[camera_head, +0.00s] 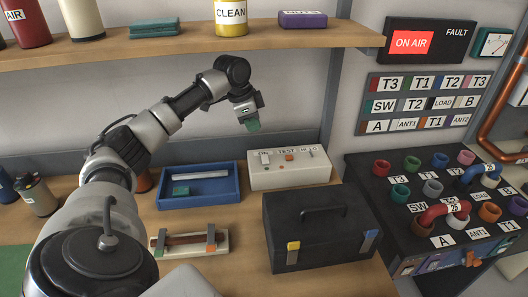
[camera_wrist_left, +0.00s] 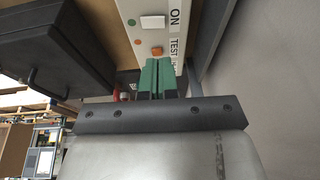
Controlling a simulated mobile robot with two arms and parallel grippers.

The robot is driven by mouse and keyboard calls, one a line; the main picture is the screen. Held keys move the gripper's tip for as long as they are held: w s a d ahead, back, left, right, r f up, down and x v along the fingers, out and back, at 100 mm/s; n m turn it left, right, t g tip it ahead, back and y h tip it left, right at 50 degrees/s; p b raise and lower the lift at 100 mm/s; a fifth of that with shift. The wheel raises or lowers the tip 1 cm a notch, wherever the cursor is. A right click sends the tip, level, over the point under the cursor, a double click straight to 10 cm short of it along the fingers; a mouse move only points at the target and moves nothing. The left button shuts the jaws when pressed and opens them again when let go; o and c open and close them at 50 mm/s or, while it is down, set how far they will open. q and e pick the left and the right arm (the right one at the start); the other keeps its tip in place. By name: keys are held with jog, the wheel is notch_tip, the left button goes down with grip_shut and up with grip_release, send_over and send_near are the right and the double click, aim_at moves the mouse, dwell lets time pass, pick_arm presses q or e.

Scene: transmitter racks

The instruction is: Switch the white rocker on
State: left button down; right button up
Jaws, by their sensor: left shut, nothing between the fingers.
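The white switch box (camera_head: 290,178) stands on the bench under the shelf, with labels reading ON and TEST along its top. In the left wrist view, the white rocker (camera_wrist_left: 152,21) sits beside the ON label; which way it is tilted I cannot tell. An orange button (camera_wrist_left: 157,51) lies beside the TEST label. My left gripper (camera_head: 252,126) is shut and empty, its green fingertips hanging above and behind the box's left end. In the left wrist view, the gripper's fingers (camera_wrist_left: 157,76) overlap the box near the orange button, apart from the rocker. My right gripper is out of view.
A blue tray (camera_head: 200,203) lies left of the box. A dark toolbox (camera_head: 318,230) with a handle stands in front of it. A wooden shelf (camera_head: 180,43) runs above and behind my left arm. A black patch panel (camera_head: 430,215) is at the right.

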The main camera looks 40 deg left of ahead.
aim_at(265, 156)
pick_arm(q)
jog(key=p+x, duration=0.1)
jog(key=x, duration=0.9)
jog(key=shift+p, duration=0.4)
